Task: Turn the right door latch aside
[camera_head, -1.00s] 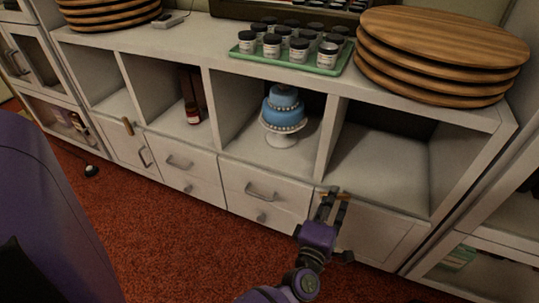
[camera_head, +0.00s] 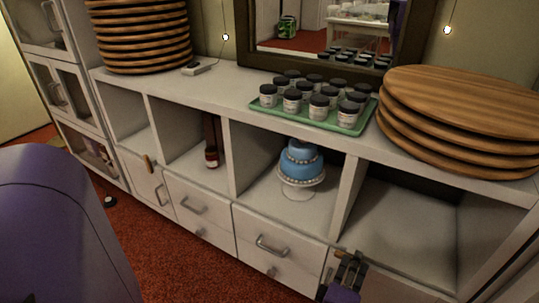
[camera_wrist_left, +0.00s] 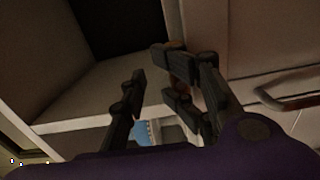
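The right door latch (camera_head: 341,253) is a small tan piece at the top of the lower right door, below the open shelf. My left gripper (camera_head: 350,266) is right at it, its dark fingers apart. The fingers partly hide the latch, and I cannot tell its exact angle or whether they touch it. In the left wrist view the fingers (camera_wrist_left: 152,68) are spread, with nothing clearly held between them. A tan bit shows behind the right fingertip there. My right gripper is not in view.
A similar latch (camera_head: 149,163) is on the left door. A blue cake on a stand (camera_head: 300,170) sits in the middle shelf opening. A green tray (camera_head: 352,131) of jars and stacked wooden boards (camera_head: 455,100) stand on top. Drawer handles (camera_head: 271,246) stick out left of my gripper.

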